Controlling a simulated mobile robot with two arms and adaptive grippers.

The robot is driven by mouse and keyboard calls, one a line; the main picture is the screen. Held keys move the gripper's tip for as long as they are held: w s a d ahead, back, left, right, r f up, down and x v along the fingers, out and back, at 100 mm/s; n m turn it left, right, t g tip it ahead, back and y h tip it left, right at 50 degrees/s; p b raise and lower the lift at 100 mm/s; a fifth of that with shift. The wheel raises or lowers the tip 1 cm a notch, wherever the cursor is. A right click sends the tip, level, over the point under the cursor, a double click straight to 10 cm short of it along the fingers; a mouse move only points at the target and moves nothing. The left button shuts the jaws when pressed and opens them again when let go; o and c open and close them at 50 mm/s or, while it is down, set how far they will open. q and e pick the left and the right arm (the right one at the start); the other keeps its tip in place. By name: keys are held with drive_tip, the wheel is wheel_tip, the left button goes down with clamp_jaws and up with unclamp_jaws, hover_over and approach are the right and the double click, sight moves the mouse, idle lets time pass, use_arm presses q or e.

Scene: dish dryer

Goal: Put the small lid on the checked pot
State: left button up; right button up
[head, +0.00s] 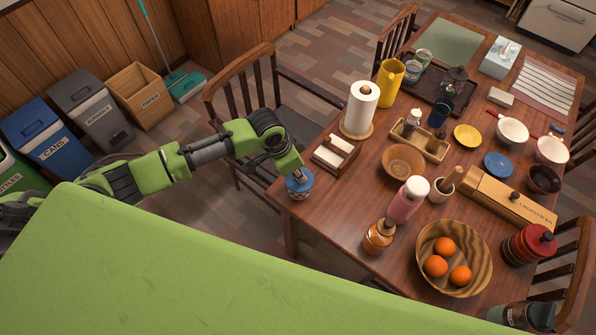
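A small pot (299,193) with a pale and dark pattern, seemingly the checked one, stands at the near left corner of the table. A small blue lid (299,181) shows at its top; I cannot tell whether it is seated on the rim or held just above it. My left gripper (292,172) reaches down from the left directly over the blue lid, touching it or very close. Its fingertips are too small and partly hidden to show whether they are shut on the lid. My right gripper is not in view; only a bit of my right arm seems to show at the bottom right.
A wooden napkin holder (334,152) and a paper towel roll (361,108) stand close behind the pot. A copper-coloured jar (379,236), a pink bottle (408,199) and a fruit bowl (454,284) stand to the right. The table between pot and jar is clear.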

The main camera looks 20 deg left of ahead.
use_arm(q)
drive_tip(key=shift+p, duration=0.4)
drive_tip(key=shift+f, duration=0.15)
idle(1.1)
drive_tip(key=shift+p, duration=0.5)
idle(0.3)
drive_tip(key=o, duration=0.9)
drive_tip(key=o, duration=0.5)
